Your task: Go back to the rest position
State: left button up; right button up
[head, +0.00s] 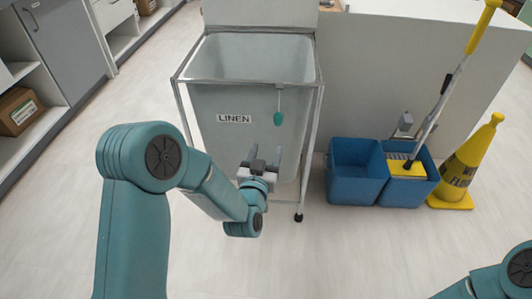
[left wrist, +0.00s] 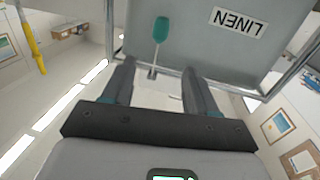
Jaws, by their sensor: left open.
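My left gripper (head: 262,158) is open and empty in front of the linen hamper, its two fingers apart and pointing toward it. In the left wrist view the open fingers (left wrist: 160,75) show with nothing between them that they hold. The grey linen hamper (head: 220,100) stands in a metal frame, with a "LINEN" label on its front. A teal-ended item (head: 278,118) hangs on a thin stem over the hamper's front; it also shows in the left wrist view (left wrist: 161,30). Part of my right arm shows at the lower right, but its gripper is out of view.
Two blue mop buckets (head: 356,172) with a yellow-handled mop (head: 450,80) stand right of the hamper. A yellow wet-floor cone (head: 466,165) is beside them. Shelves with a cardboard box (head: 18,111) line the left. The pale floor between is clear.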

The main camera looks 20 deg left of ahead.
pick_arm(q)
jog(key=s+f+g+h, duration=0.1)
jog(key=s+f+g, duration=0.25)
jog(key=f, duration=0.55)
jog(key=s+f+g+h, duration=0.1)
jog(key=s+f+g, duration=0.3)
jog(key=f, duration=0.5)
jog(key=s+d+f+g+h, duration=0.2)
jog(key=s+d+f+g, duration=0.25)
jog(key=s, duration=0.55)
jog(key=s+d+f+g+h, duration=0.25)
jog(key=s+f+g, duration=0.2)
jog(key=s, duration=0.55)
notch_tip(320, 180, up, 27)
jog(key=s+p, duration=0.1)
jog(key=p, duration=2.6)
jog(key=shift+s+d+g, duration=0.4)
jog(key=shift+g, duration=0.05)
